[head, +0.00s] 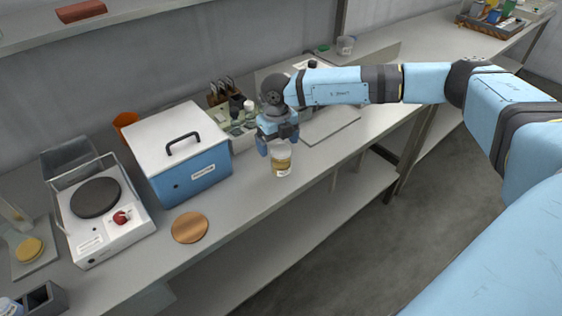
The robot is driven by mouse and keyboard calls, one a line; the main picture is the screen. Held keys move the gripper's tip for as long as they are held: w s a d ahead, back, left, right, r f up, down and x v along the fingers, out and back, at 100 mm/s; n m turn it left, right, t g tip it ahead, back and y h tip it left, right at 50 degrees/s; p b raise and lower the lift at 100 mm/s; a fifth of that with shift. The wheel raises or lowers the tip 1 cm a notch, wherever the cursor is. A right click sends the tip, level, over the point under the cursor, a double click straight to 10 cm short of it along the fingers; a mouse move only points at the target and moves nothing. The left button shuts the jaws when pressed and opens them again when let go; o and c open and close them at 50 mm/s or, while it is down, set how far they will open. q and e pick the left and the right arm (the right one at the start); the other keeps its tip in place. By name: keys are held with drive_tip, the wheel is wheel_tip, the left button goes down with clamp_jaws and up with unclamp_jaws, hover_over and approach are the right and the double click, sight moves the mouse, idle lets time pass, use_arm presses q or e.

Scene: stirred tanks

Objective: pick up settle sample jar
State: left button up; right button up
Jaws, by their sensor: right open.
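A small jar (281,163) with a pale label and amber-brown contents stands upright on the grey bench near its front edge. I take it to be the settle sample jar; its label is too small to read. My right gripper (279,145) points down right above the jar, with its fingers at the jar's top. The gripper is open, and I cannot tell whether the fingers straddle the rim. The jar's top is partly hidden by the gripper. My left gripper is not in view.
A blue box with a white lid (188,158) stands left of the jar. A copper-coloured disc (189,227) lies in front of it. A hot plate (97,205) stands further left. A rack of bottles (237,118) is behind the gripper. Bare bench lies between disc and jar.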

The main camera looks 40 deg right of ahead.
sight(281, 158)
drive_tip(key=shift+s+d+f+p, duration=0.1)
drive_tip(key=shift+f+p, duration=0.05)
drive_tip(key=shift+f, duration=0.9)
drive_tip(key=shift+s+d+f+p, duration=0.1)
drive_tip(key=shift+s+f, duration=0.05)
drive_tip(key=shift+f, duration=0.85)
drive_tip(key=shift+s+d+f+p, duration=0.1)
drive_tip(key=shift+f+p, duration=0.05)
drive_tip(key=shift+f, duration=0.9)
drive_tip(key=shift+r, duration=0.1)
drive_tip(key=c, duration=1.1)
